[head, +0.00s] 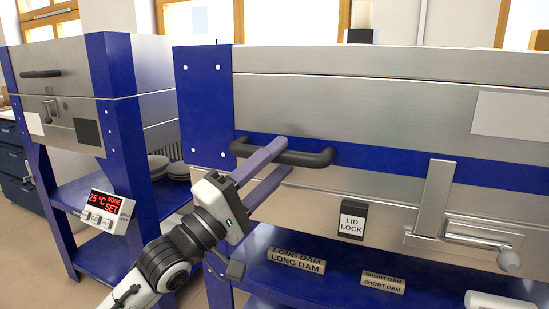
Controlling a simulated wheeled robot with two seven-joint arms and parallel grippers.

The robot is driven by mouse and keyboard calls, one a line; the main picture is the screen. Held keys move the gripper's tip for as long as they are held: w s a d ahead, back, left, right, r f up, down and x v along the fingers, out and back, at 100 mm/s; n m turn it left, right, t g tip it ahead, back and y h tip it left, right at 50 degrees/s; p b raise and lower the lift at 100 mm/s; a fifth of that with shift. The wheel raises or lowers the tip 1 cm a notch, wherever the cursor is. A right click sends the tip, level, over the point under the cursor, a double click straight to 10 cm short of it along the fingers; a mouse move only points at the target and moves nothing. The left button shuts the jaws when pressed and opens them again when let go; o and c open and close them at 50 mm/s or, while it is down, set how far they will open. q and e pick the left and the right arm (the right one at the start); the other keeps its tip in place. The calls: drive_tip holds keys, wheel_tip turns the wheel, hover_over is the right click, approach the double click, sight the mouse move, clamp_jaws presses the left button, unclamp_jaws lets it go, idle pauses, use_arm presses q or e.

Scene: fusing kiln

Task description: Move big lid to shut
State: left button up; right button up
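The big lid (350,105) is the wide steel top of the large kiln at the right. It looks level and down on the kiln body, with no open gap visible along its front. A black bar handle (318,158) stands out from the blue band on its front. My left gripper (286,157) reaches up to the handle's left half. Its two purple-grey fingers lie one above and one below the bar, spread apart; I cannot make out a firm grip. My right gripper is not in view.
A lid lock label (352,220) and a lever latch (478,236) are on the kiln front. Long dam (296,260) and short dam (383,282) labels mark the blue shelf below. A smaller kiln (60,95) and a temperature display (106,210) stand left.

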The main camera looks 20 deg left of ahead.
use_arm(q)
drive_tip(key=shift+r, duration=0.1)
idle(0.3)
drive_tip(key=p+v, duration=0.1)
drive_tip(key=v, duration=0.9)
drive_tip(key=shift+s+p, duration=0.15)
drive_tip(key=shift+p, duration=0.15)
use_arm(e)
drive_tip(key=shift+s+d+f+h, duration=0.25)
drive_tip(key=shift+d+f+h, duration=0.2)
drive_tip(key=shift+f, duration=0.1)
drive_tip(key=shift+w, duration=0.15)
